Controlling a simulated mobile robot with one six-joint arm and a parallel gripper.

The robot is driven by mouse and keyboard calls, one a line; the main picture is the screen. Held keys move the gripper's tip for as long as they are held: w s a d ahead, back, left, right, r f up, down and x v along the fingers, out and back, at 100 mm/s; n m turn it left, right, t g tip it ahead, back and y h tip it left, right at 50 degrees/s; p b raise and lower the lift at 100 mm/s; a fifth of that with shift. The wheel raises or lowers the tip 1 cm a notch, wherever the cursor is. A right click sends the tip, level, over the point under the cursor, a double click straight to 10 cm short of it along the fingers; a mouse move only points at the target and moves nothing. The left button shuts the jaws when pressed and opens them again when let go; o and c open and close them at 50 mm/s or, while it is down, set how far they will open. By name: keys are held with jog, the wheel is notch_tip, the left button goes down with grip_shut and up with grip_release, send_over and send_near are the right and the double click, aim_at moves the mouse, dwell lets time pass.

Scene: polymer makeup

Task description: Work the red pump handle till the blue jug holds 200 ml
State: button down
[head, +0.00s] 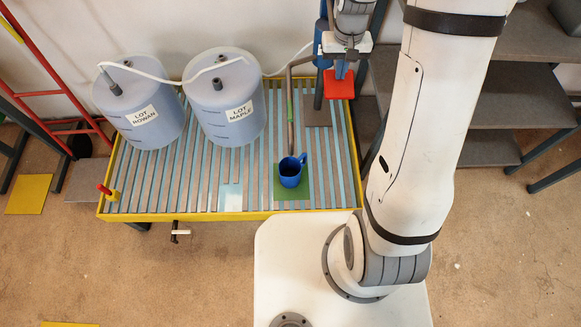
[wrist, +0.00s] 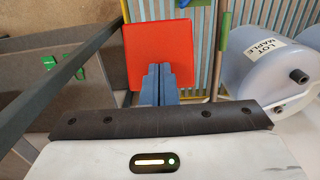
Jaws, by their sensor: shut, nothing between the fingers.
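The blue jug (head: 290,178) stands upright on a green mat (head: 308,188) on the slatted tray, its liquid level not readable. A flat red plate (head: 339,88), apparently the pump handle, is at the tray's back right; it also shows in the wrist view (wrist: 160,45). My gripper (head: 341,74) is shut and empty, its blue fingers over the red plate. In the wrist view the shut fingertips (wrist: 158,68) overlap the plate's near edge. I cannot tell whether they touch it. A grey pipe (head: 290,125) runs down towards the jug. The pump body is mostly hidden by my arm.
Two large drums labelled LOT ROWAN (head: 142,118) and LOT MAPLE (head: 228,100) stand on the yellow-rimmed tray (head: 215,216), joined to a white hose. A small red lever (head: 104,189) sits at its left corner. Grey shelves (head: 510,95) stand at the right.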

jog(key=shift+f, duration=0.45)
notch_tip(320, 180, up, 15)
jog(key=p, duration=1)
dwell(0.4)
